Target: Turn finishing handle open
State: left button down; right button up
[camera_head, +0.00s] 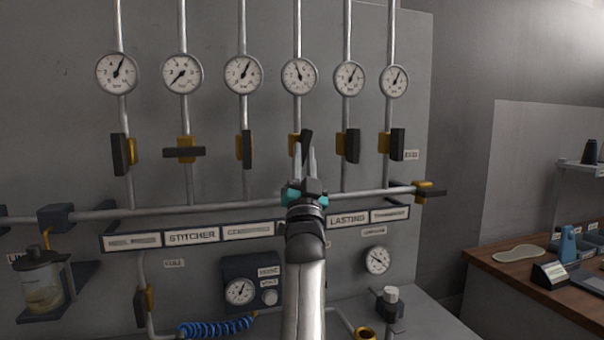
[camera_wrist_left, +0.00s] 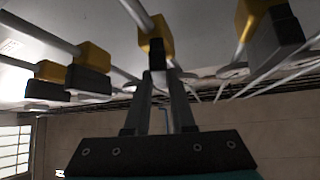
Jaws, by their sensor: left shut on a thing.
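A row of yellow valves with black handles sits on vertical pipes. My left gripper (camera_head: 305,158) reaches up to the fourth valve from the left. Its black handle (camera_head: 306,143) is near upright, top leaning slightly right, beside the yellow body (camera_head: 295,144). The left wrist view shows the two fingers closed together on this handle (camera_wrist_left: 157,56), under its yellow body (camera_wrist_left: 156,30). My left gripper (camera_wrist_left: 162,76) is shut on it. My arm covers the label under this pipe, so the word "finishing" cannot be read. My right gripper is not in view.
Neighbouring handles (camera_head: 246,150) and (camera_head: 352,146) stand upright close on both sides; the stitcher handle (camera_head: 184,152) lies crosswise. A horizontal pipe (camera_head: 240,204) and a label strip (camera_head: 220,233) run below. A wooden bench (camera_head: 490,256) stands at right.

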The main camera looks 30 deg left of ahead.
pick_arm(q)
jog(key=shift+w+d+n+g+y+b, duration=0.1)
jog(key=shift+n+g+y+b, duration=0.15)
jog(key=shift+n+g+y, duration=0.65)
jog(key=shift+w+d+n+g+y+b, duration=0.1)
jog(key=shift+n+g+y+b, duration=0.3)
jog(key=shift+n+y, duration=0.9)
jog(key=shift+n+g+y+b, duration=0.15)
jog(key=shift+n+g+y, duration=0.55)
jog(key=shift+n, duration=0.9)
jog(key=shift+n+g, duration=0.4)
jog(key=shift+n, duration=0.1)
jog(key=c, duration=0.8)
grip_release()
jog(key=shift+o, duration=0.2)
jog(key=shift+f, duration=0.15)
